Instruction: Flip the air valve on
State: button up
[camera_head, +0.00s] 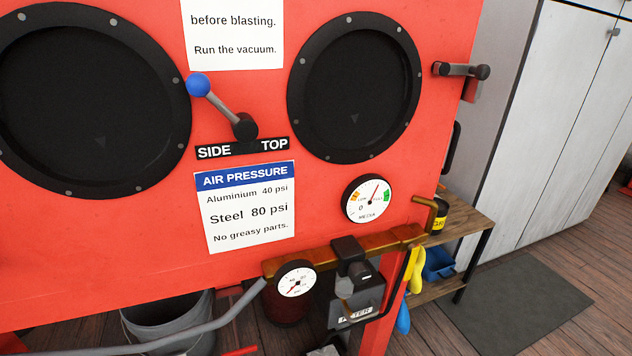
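A brass air pipe (385,241) runs along the lower right front edge of the red blast cabinet (150,270). A small white gauge (296,279) and a dark filter unit (355,303) with a partly covered label are on it. A yellow strip (411,262) hangs at the pipe's right end. It may be the air valve's handle, but I cannot tell for sure, nor its setting. A blue-knobbed lever (221,105) above a SIDE/TOP plate leans up-left toward SIDE. I cannot make out my gripper in this view.
Two round black glove ports (355,87) flank the lever. A MEDIA gauge (369,199) sits above the pipe. A grey tube (215,326) and a bucket (140,326) are low left. A wooden shelf (470,225) stands right; floor with a dark mat (525,305) lies beyond.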

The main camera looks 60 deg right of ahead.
aim_at(415, 250)
jog(key=z, duration=1.95)
